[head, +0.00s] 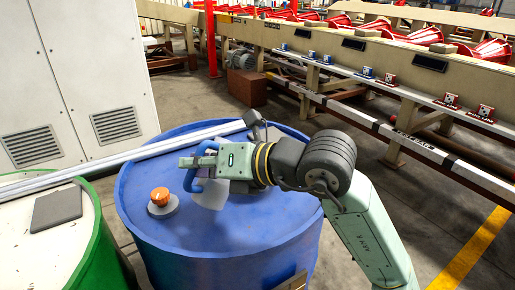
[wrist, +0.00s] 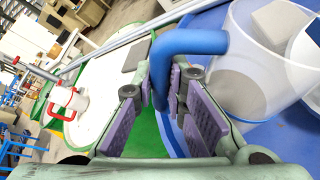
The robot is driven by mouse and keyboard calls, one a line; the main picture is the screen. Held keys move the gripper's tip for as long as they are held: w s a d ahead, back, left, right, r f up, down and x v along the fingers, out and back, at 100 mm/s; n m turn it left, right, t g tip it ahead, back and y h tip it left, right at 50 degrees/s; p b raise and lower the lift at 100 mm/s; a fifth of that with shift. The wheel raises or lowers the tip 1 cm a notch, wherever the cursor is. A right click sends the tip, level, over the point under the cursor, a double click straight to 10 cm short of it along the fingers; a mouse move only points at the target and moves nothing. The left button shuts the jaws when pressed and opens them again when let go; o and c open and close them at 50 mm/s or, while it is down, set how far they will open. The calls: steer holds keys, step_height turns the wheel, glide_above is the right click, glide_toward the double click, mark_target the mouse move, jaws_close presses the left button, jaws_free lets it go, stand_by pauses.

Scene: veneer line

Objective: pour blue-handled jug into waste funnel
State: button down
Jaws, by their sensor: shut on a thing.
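The jug (head: 212,194) is a clear, pale vessel with a blue handle (head: 191,180). It is over the blue drum's top, and I cannot tell whether it touches it. In the wrist view the jug (wrist: 270,75) fills the upper right, with its handle (wrist: 188,42) running down between the fingers. My gripper (head: 200,160) is shut on the handle; its purple-padded fingers also show in the wrist view (wrist: 165,95). I cannot pick out a waste funnel for certain. A white fitting with red parts (wrist: 70,103) stands by the green drum's edge in the wrist view.
The blue drum (head: 240,235) carries an orange knob on a grey base (head: 161,201), left of the jug. A green drum (head: 100,250) with a grey pad (head: 56,210) stands at left. Pale pipes (head: 120,158) cross behind. A white cabinet (head: 80,70) is behind left.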

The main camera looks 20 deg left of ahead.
mark_target(207, 140)
steer(key=shift+w+d+r+m+g+p, duration=0.2)
steer(key=shift+w+r+m+g+p, duration=0.3)
steer(key=shift+r+p, duration=0.4)
steer(key=shift+w+f+y+p, duration=0.1)
steer(key=shift+y+p, duration=0.2)
steer(key=shift+w+d+m+p, duration=0.15)
steer(key=shift+w+m+p, duration=0.15)
steer(key=shift+m+p, duration=0.35)
steer(key=shift+w+d+r+m+g+y+p, duration=0.1)
steer(key=shift+w+r+m+g+y+p, duration=0.1)
steer(key=shift+w+r+m+p, duration=0.3)
steer(key=shift+w+d+r+m+g+y+p, duration=0.1)
steer(key=shift+r+m+y+p, duration=0.1)
steer(key=shift+r+p, duration=0.45)
steer(key=shift+w+d+r+m+p, duration=0.2)
steer(key=shift+w+m+p, duration=0.1)
steer(key=shift+m+p, duration=0.1)
steer(key=shift+w+r+m+g+y, duration=0.25)
steer(key=shift+w+r+g+y, duration=0.05)
steer(key=shift+w+r+y, duration=0.1)
steer(key=shift+w+d+r+m+y, duration=0.1)
steer(key=shift+w+d+r+m, duration=0.15)
steer(key=shift+w, duration=0.25)
steer(key=shift+w+d+r+m+y, duration=0.1)
steer(key=shift+w+d+r+m, duration=0.1)
steer(key=shift+w, duration=0.25)
steer(key=shift+w+d+r+m+y, duration=0.15)
steer(key=shift+w+m, duration=0.1)
steer(key=shift+w, duration=0.25)
stand_by(0.8)
